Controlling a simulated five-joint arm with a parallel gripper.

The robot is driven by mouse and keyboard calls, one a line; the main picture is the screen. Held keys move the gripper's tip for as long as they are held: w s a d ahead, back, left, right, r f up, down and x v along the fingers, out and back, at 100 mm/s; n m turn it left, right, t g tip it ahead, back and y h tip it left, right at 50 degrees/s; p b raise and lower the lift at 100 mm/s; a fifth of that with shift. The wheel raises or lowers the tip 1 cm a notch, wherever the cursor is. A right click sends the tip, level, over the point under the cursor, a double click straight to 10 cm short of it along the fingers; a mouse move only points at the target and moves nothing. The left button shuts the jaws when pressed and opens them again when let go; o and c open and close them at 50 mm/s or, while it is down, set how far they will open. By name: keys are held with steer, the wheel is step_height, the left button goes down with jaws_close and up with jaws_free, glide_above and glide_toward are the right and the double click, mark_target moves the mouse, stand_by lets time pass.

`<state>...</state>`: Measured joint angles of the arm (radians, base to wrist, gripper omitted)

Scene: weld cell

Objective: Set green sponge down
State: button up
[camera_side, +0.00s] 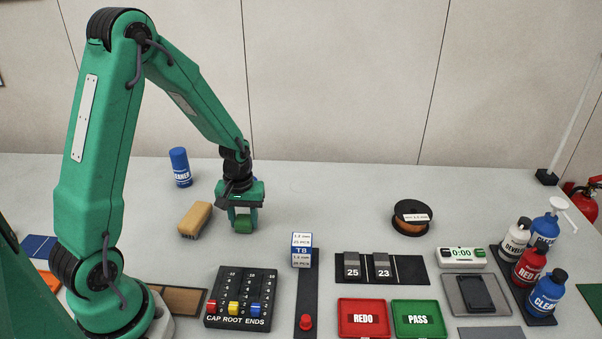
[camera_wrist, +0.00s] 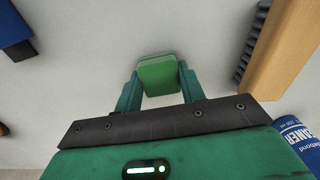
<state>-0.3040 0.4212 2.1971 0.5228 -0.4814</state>
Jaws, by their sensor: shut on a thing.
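My gripper (camera_side: 243,217) is shut on the green sponge (camera_side: 243,225). In the side view the sponge is low over the grey table, to the right of the wooden brush; I cannot tell whether it touches the table. In the wrist view the sponge (camera_wrist: 158,76) sits between the two green fingers of my gripper (camera_wrist: 158,88), with bare table around it.
The wooden brush (camera_side: 195,219) lies close to the left of my gripper. A blue cleaner can (camera_side: 180,167) stands behind it. The table (camera_side: 330,205) to the right is clear up to a wire spool (camera_side: 412,217).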

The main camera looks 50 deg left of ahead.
mark_target(244, 219)
steer(key=shift+f, duration=0.1)
steer(key=o, duration=0.9)
steer(key=shift+o, duration=0.2)
steer(key=shift+r, duration=0.2)
step_height(244, 219, up, 12)
stand_by(0.5)
